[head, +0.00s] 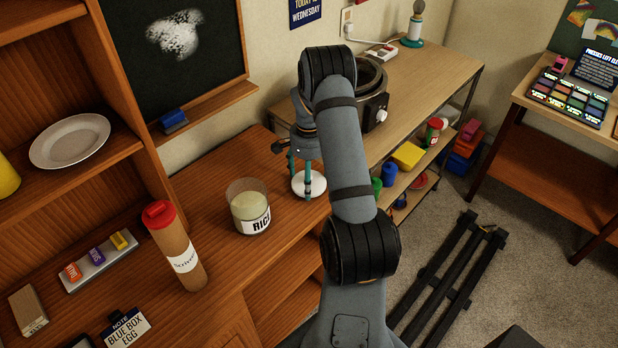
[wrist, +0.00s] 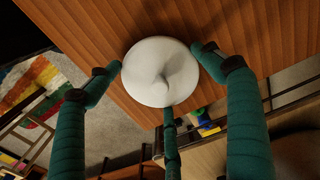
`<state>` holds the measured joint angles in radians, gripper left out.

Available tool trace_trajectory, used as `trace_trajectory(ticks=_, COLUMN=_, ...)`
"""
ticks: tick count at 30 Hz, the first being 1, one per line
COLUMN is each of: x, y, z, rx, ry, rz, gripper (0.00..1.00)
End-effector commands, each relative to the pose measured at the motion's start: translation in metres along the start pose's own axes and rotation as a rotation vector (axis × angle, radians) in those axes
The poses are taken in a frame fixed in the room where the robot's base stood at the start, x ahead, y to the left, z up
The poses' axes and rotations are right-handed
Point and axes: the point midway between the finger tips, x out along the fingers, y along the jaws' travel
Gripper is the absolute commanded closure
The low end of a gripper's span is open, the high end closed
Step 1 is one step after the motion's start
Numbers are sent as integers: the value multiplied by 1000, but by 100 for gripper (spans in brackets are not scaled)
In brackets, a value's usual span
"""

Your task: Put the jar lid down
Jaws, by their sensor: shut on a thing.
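The jar lid (head: 309,186) is white and round with a small knob; it also shows in the wrist view (wrist: 148,58). My gripper (head: 306,173) is shut on it, with teal fingers around its rim in the wrist view (wrist: 162,72). The lid is roughly level, at the right edge of the wooden desk. I cannot tell whether it touches the desktop. The glass jar (head: 249,207), labelled RICE, stands open to the left of the lid with pale contents.
A red-capped bottle (head: 176,245) stands left of the jar. A side table with a black pot (head: 370,92) is behind my arm. Bare desktop (head: 235,160) lies behind the jar.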

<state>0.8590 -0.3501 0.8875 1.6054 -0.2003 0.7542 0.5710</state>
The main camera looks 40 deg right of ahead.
Motion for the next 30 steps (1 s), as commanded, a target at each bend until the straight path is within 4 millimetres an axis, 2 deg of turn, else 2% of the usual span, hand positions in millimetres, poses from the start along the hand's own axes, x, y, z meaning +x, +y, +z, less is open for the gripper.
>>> trace_trajectory(ticks=3, x=5, y=0, z=0, rx=0, ry=-1, rz=1, gripper=33)
trace_trajectory(ticks=4, x=3, y=0, z=0, rx=0, ry=0, rz=0, gripper=17)
trace_trajectory(ticks=13, x=3, y=0, z=0, rx=0, ry=-1, rz=1, gripper=0)
trace_trajectory(ticks=23, x=0, y=0, z=0, rx=0, ry=-1, rz=1, gripper=0)
trace_trajectory(ticks=26, x=-7, y=-1, z=0, rx=0, ry=1, rz=-1, gripper=0)
trace_trajectory(ticks=30, x=-32, y=-1, z=-1, rx=-1, ry=4, rz=-4, gripper=0)
